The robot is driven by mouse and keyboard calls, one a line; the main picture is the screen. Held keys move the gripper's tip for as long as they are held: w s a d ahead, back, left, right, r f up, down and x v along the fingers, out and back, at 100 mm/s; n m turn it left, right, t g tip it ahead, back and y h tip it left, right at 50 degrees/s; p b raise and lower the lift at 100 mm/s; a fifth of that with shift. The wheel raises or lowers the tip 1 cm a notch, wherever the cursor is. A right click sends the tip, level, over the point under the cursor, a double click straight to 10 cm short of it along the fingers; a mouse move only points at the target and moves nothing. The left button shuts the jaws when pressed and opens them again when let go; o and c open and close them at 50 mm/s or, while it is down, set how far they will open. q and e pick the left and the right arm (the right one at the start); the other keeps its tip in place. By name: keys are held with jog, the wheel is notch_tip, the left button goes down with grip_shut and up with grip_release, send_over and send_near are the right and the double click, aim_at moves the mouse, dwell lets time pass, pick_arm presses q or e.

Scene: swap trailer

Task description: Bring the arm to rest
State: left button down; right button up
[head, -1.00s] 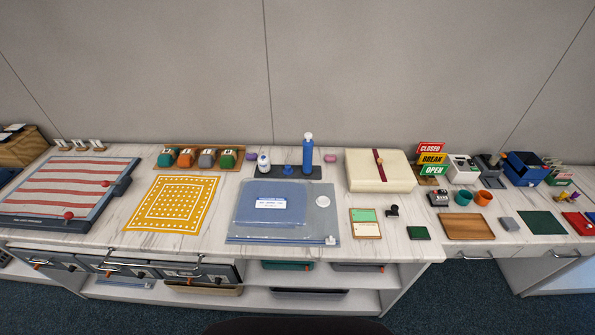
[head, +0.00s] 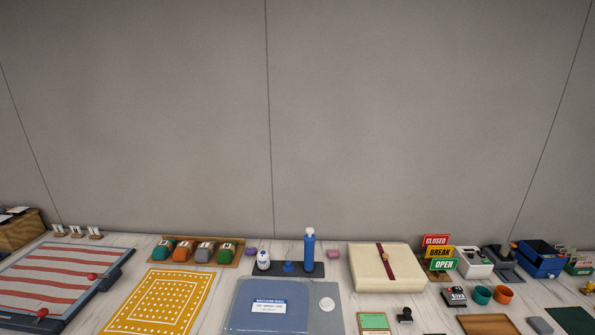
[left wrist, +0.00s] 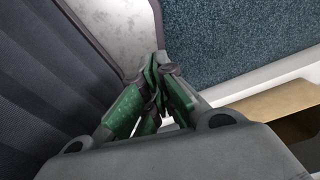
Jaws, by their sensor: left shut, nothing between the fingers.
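My left gripper (left wrist: 155,92) shows only in the left wrist view. Its green and dark fingers are closed together with nothing between them. It hangs over the edge of a pale surface (left wrist: 118,22), with blue carpet (left wrist: 225,45) below. Neither arm shows in the head view, and my right gripper is in no view.
In the head view, the counter holds a striped board (head: 65,280), a yellow dotted mat (head: 162,302), a blue pouch (head: 270,305), a blue bottle (head: 309,250), a cream box (head: 365,270) and signs (head: 440,252). In the wrist view, a tan box (left wrist: 265,108) sits at right.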

pick_arm(q)
jog(key=shift+s+a+f, duration=0.15)
jog(key=shift+s+f, duration=0.1)
jog(key=shift+s, duration=0.35)
jog(key=shift+s+a+f, duration=0.1)
jog(key=shift+s+f, duration=0.1)
jog(key=shift+s, duration=0.35)
dwell(0.4)
